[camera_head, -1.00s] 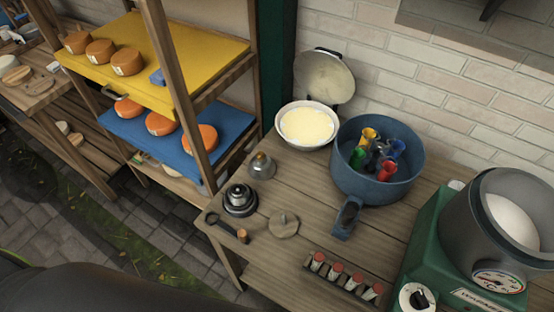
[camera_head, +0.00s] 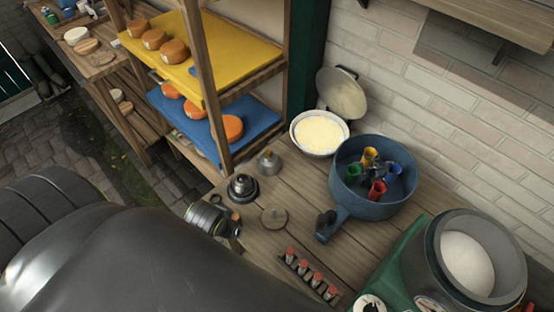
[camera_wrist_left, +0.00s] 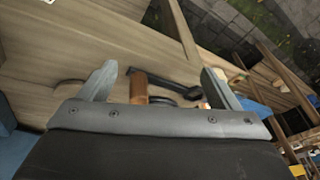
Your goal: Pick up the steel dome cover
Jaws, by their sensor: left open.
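The steel dome cover (camera_head: 268,162) appears to be the small grey dome with a knob on top, at the wooden table's back left corner in the head view. It stands apart from a dark stacked metal piece (camera_head: 242,188) in front of it. My left arm comes in from the left, its wrist at the table's left edge and its fingers mostly hidden. In the left wrist view my left gripper (camera_wrist_left: 159,78) is open and empty. A dark-handled tool with a wooden end (camera_wrist_left: 138,88) shows beyond its fingers. I cannot make out the dome there. My right gripper is not in view.
A wooden disc (camera_head: 274,217), a rack of red-capped vials (camera_head: 309,272) and a blue pot (camera_head: 347,200) with coloured cups stand to the right. A white bowl (camera_head: 297,134) is behind. The cheese shelf (camera_head: 272,72) rises at back left.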

